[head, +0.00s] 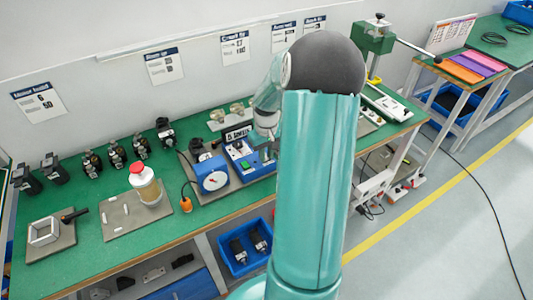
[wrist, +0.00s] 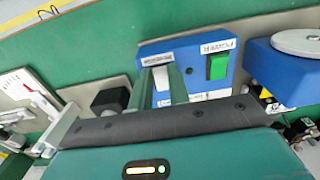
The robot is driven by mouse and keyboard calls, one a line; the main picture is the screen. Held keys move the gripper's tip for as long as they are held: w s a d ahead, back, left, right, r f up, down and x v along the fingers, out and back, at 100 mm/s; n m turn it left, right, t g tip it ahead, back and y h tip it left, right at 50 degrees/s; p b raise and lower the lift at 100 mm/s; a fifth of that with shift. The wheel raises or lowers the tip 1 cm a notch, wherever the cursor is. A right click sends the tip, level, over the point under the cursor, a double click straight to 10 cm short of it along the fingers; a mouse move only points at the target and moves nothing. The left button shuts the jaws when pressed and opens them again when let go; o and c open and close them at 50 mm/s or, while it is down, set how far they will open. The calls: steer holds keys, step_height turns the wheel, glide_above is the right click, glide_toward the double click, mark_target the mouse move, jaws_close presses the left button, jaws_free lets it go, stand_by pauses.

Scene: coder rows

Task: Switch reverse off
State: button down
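The blue control box (head: 254,171) stands on the green bench, partly behind my arm in the head view. In the wrist view the blue box (wrist: 193,55) carries a green rocker switch (wrist: 217,67) beside a label reading POWER. A second, pale switch (wrist: 161,79) sits to its left under another white label (wrist: 157,59), too small to read for certain. My gripper (wrist: 161,70) is at the box face, its two fingers apart on either side of the pale switch. Nothing is held. Whether a finger touches the switch cannot be told, and its rocker position is partly hidden.
A blue box with a round white dial (head: 212,180) stands left of the control box. An orange-handled item (head: 186,203) and a red-capped jar (head: 144,183) are farther left. Several black devices line the bench back. A green press (head: 374,38) stands at the right.

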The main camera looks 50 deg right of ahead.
steer(key=shift+w+g+y, duration=0.3)
steer(key=shift+g, duration=0.6)
steer(key=shift+d+r+g, duration=0.1)
steer(key=shift+d+g, duration=0.05)
steer(key=shift+g, duration=0.35)
steer(key=c, duration=1.3)
jaws_free()
steer(key=shift+w, duration=0.1)
steer(key=v, duration=1.3)
steer(key=shift+w+d+r, duration=0.1)
steer(key=shift+d+r, duration=0.05)
steer(key=shift+r, duration=0.25)
